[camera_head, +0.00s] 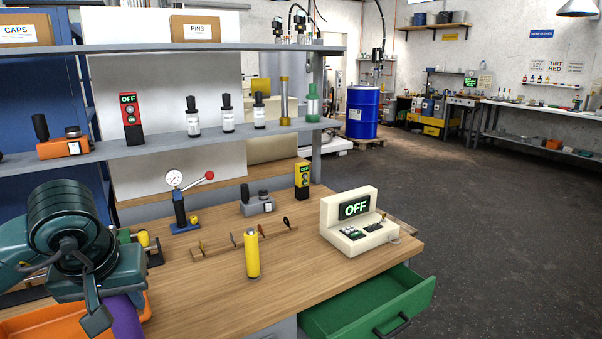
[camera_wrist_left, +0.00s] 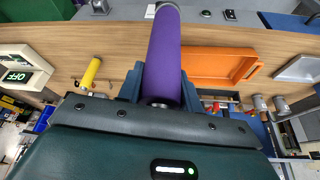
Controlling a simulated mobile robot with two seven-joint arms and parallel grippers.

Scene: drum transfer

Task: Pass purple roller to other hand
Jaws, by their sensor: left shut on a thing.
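The purple roller (camera_head: 125,318) shows at the lower left of the head view, below my left gripper (camera_head: 112,298). Its lower part is cut off by the frame edge. In the left wrist view the purple roller (camera_wrist_left: 165,52) stands out lengthwise from between the two fingers of my left gripper (camera_wrist_left: 161,92), which is shut on it near one end. The roller is held over the wooden workbench (camera_head: 205,310), close to the orange tray (camera_head: 20,326). My right gripper is in neither view.
A yellow cylinder (camera_head: 251,254) stands upright on the bench. A cream console reading OFF (camera_head: 352,222) stands to its right, above an open green drawer (camera_head: 370,305). A gauge with a red-handled lever (camera_head: 180,205) stands behind. A shelf (camera_head: 200,150) spans the back.

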